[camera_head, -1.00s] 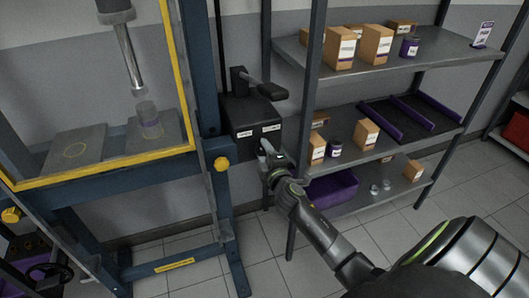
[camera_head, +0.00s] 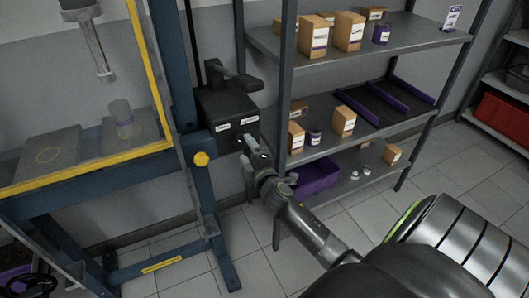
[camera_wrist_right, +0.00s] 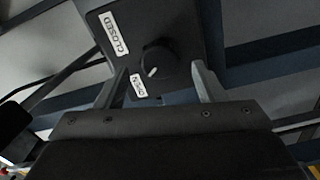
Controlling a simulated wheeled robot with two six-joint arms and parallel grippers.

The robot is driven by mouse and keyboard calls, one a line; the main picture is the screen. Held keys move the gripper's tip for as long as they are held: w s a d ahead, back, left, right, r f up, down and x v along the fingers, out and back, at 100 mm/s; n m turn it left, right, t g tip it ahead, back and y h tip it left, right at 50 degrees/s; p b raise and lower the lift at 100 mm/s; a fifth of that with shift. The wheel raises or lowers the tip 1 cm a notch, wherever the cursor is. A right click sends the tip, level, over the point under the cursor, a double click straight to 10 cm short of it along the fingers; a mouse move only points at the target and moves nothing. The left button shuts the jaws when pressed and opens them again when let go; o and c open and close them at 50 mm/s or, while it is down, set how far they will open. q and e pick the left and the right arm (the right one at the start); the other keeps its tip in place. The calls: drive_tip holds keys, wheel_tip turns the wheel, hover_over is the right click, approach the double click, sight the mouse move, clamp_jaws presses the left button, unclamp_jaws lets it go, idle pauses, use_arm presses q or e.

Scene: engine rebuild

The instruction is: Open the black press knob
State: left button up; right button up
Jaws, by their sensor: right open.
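The black press knob (camera_wrist_right: 157,59) is a round dial on the face of a dark box, in the right wrist view. Its white mark points down-left, close to the direction of the OPEN label (camera_wrist_right: 139,87). The CLOSED label (camera_wrist_right: 115,33) is at upper left. My right gripper (camera_wrist_right: 160,66) is open, one finger either side of the knob in that picture; contact cannot be seen. In the head view my right gripper (camera_head: 252,155) is in front of the black box (camera_head: 222,104), below its two white labels. The knob is not clearly visible there. My left gripper is not in view.
The blue press frame (camera_head: 174,72) with yellow edging stands left of the box. A grey shelf (camera_head: 420,48) with cartons is at right, and a purple bin (camera_head: 314,176) sits behind my wrist.

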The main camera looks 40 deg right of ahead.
drive_tip(key=b+v, duration=0.1)
drive_tip(key=v, duration=1.3)
drive_tip(key=shift+a, duration=0.1)
drive_tip(key=s+f+m+g, duration=0.2)
drive_tip(key=s+f+g, duration=0.1)
drive_tip(key=f, duration=0.8)
drive_tip(key=s+d+f+m+g+y, duration=0.1)
drive_tip(key=s+f+m+g, duration=0.2)
drive_tip(key=f, duration=0.9)
drive_tip(key=s+f+m+g, duration=0.2)
drive_tip(key=s+f+g, duration=0.15)
drive_tip(key=f, duration=0.75)
drive_tip(key=s+a+f+m+g, duration=0.1)
drive_tip(key=s+f+m+g, duration=0.1)
drive_tip(key=s+f, duration=0.3)
drive_tip(key=s+a+f+m+g+y, duration=0.1)
drive_tip(key=s+f, duration=0.5)
drive_tip(key=s, duration=0.6)
drive_tip(key=s+a+f+m+g+y, duration=0.1)
drive_tip(key=s+a+f+m+g, duration=0.1)
drive_tip(key=s+f, duration=0.4)
drive_tip(key=s+m+g, duration=0.1)
drive_tip(key=s+g, duration=0.1)
drive_tip(key=s, duration=0.1)
drive_tip(key=shift+s+m, duration=0.25)
drive_tip(key=shift+m, duration=0.05)
drive_tip(key=shift+a, duration=0.15)
